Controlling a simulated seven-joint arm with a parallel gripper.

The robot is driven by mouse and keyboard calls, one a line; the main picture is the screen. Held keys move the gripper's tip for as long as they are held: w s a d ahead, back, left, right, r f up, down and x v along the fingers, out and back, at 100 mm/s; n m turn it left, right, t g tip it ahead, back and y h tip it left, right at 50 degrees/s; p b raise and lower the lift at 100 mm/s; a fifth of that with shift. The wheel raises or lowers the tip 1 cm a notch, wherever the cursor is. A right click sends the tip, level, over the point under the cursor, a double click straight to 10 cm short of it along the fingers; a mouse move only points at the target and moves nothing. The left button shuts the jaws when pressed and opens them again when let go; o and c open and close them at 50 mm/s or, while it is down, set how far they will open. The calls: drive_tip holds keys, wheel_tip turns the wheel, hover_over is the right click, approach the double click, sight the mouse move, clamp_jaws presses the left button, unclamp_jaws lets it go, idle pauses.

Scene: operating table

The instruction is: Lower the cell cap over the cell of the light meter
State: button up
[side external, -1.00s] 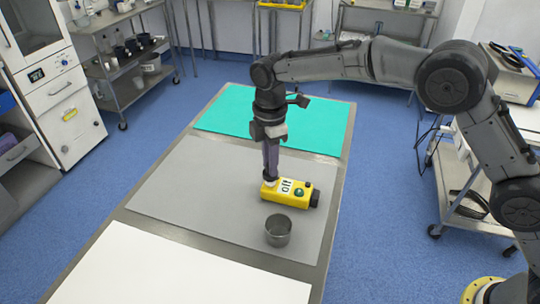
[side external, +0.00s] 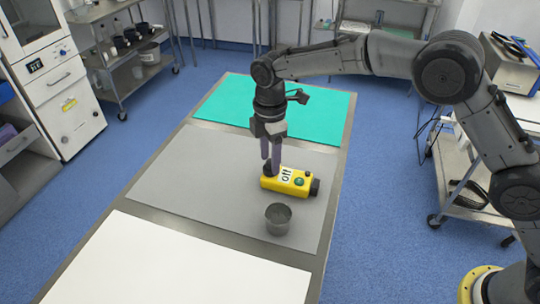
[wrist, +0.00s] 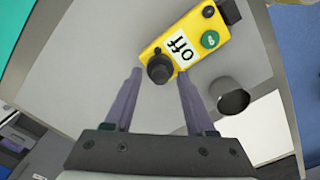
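The yellow light meter (side external: 289,180) lies on the grey mat, with an "off" label and a green round part on top. In the wrist view, a black cap (wrist: 160,70) sits upright at the label end of the light meter (wrist: 190,38). The cap also shows at the meter's left end in the side view (side external: 268,169). No pale cell shows now; the cap covers that spot. My gripper (side external: 270,165) is above this end, pointing down. In the wrist view its two fingers (wrist: 160,73) stand apart on either side of the cap, with gaps.
A grey metal cup (side external: 278,218) stands on the grey mat (side external: 165,185) in front of the meter; the wrist view shows it right of the fingers (wrist: 232,98). A teal sheet (side external: 215,100) and a white sheet (side external: 150,265) lie clear at either end.

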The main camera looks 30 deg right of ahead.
drive_tip(key=shift+r, duration=0.15)
wheel_tip(320, 180, up, 14)
drive_tip(key=shift+f, duration=0.2)
idle(0.5)
drive_tip(key=s+d+r+m+t, duration=0.1)
drive_tip(key=s+d+r+m, duration=0.1)
drive_tip(key=s+d+r, duration=0.45)
drive_tip(key=s+d+r+m+t, duration=0.1)
drive_tip(key=s+d+r+t, duration=0.15)
drive_tip(key=d+r, duration=0.55)
drive_tip(key=s+d+r+m, duration=0.1)
drive_tip(key=s+d+m, duration=0.4)
drive_tip(key=s, duration=0.6)
drive_tip(key=s+d+f+m+t, duration=0.1)
drive_tip(key=s+d+f+m, duration=0.1)
drive_tip(key=s+f+m, duration=0.3)
drive_tip(key=s+d+f+m+t, duration=0.1)
drive_tip(key=s+d+f+m, duration=0.1)
drive_tip(key=s+f+m, duration=0.3)
drive_tip(key=s+f, duration=0.3)
drive_tip(key=f, duration=0.2)
drive_tip(key=shift+s+d, duration=0.35)
drive_tip(key=shift+s, duration=0.05)
